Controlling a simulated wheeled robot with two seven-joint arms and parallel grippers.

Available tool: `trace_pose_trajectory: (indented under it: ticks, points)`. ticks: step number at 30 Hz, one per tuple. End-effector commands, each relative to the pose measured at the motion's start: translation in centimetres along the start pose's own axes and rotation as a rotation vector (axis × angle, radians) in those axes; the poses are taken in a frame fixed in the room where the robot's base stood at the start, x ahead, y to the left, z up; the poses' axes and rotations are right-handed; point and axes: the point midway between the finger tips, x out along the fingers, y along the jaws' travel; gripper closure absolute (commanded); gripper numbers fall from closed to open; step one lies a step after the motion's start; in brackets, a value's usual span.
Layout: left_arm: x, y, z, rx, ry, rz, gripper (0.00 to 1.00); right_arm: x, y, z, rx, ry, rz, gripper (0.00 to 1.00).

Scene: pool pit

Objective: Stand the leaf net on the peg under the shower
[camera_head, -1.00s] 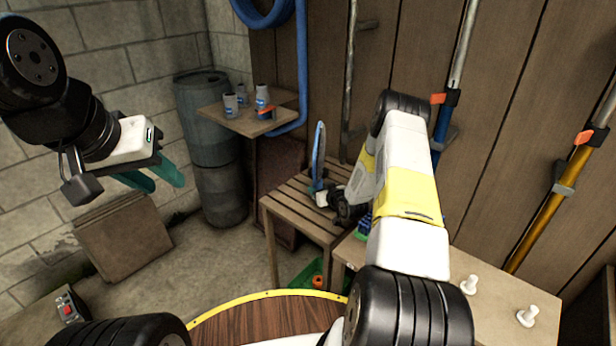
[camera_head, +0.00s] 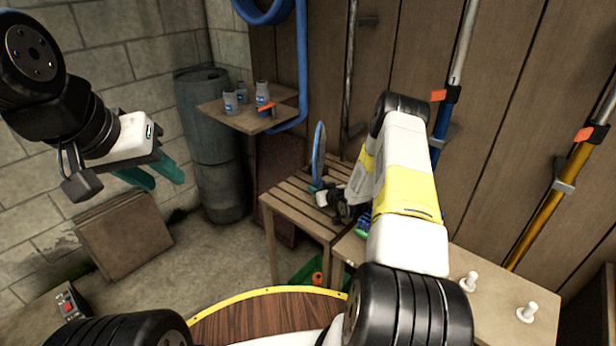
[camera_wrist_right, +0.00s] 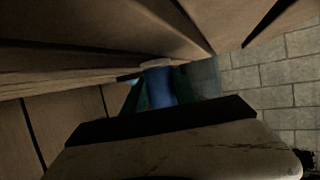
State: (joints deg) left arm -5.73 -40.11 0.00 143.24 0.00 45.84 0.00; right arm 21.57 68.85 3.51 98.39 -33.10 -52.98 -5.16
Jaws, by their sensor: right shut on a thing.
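A thin blue upright shape, which looks like the leaf net (camera_head: 319,145), rises from my right gripper (camera_head: 316,188) above the slatted wooden table. In the right wrist view a blue piece (camera_wrist_right: 159,88) with a pale top sits between the dark teal fingers of the right gripper, which is shut on it. My right arm hides part of the area behind it. My left gripper (camera_head: 152,178) hangs empty at the left, its teal fingers apart. A grey vertical pipe (camera_head: 350,70) runs up the wall behind the slatted table; I cannot tell if it is the shower. No peg under it is discernible.
The slatted table (camera_head: 285,207) stands beside a bench (camera_head: 500,290) with two white pegs (camera_head: 470,281). A corner shelf (camera_head: 225,112) holds several small containers. Poles (camera_head: 575,170) hang on the right wall. The floor at centre left is clear.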

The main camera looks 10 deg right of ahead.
Motion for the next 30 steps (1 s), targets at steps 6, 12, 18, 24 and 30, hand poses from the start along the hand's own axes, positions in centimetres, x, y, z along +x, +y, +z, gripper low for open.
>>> trace_pose_trajectory:
  ticks: [6,12,18,24,30]
  points:
    - [0.00,0.00,0.00,0.000,0.000,0.000,0.64,0.01,0.01,-0.09,0.000,0.002,0.000,0.65]
    - [0.00,0.00,0.00,0.000,0.000,0.000,0.64,0.01,0.00,-0.06,0.000,0.001,0.000,0.41]
    - [0.00,0.00,0.00,0.000,0.000,0.000,0.64,0.00,-0.01,0.02,0.000,-0.001,0.000,0.31]
    - [0.00,0.00,0.00,0.000,0.000,0.000,0.64,0.00,0.00,0.01,0.000,0.000,0.000,0.19]
    - [0.00,0.00,0.00,0.000,0.000,0.000,0.64,0.00,0.00,-0.01,0.000,0.000,0.000,0.19]
